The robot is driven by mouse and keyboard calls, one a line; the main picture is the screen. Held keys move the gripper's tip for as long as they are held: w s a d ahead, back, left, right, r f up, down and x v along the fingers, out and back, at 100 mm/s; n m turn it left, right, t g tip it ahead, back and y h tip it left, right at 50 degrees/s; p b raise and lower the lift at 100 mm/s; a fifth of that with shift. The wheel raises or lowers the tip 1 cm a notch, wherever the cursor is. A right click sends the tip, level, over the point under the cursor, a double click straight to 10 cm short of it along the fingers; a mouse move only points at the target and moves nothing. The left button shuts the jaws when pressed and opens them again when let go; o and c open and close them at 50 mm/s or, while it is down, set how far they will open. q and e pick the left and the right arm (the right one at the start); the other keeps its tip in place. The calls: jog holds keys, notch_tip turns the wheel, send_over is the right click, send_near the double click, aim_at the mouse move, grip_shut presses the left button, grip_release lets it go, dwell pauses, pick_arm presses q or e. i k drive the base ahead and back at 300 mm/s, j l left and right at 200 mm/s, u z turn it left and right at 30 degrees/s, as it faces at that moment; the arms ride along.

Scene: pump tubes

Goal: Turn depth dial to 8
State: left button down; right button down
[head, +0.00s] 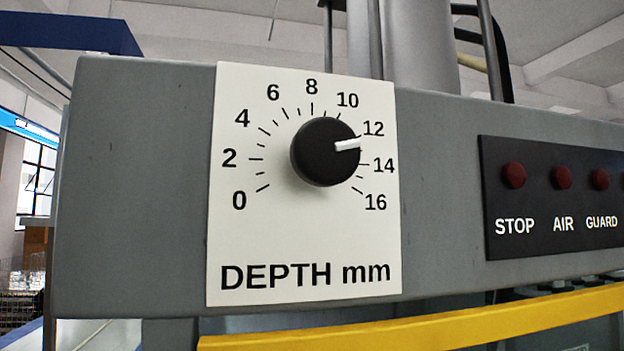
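The depth dial (325,152) is a round black knob with a white pointer line (347,144). It sits on a white scale plate (303,228) marked 0 to 16 and labelled "DEPTH mm". The pointer aims right and slightly up, between the 12 and the 14, nearer the 12. The 8 mark (312,88) is at the top of the scale, above the knob. Neither of my grippers shows in the head view, and nothing touches the dial.
The plate is on a grey panel (130,190). To the right a black strip (550,250) carries dark red lamps labelled STOP, AIR and GUARD. A yellow bar (430,325) runs below the panel. Metal rods and a column rise behind. The space before the dial looks clear.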

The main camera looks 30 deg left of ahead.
aim_at(325, 151)
jog(key=l+u, duration=0.15)
jog(key=u, duration=0.3)
jog(key=k+l+u, duration=0.1)
jog(key=u, duration=0.35)
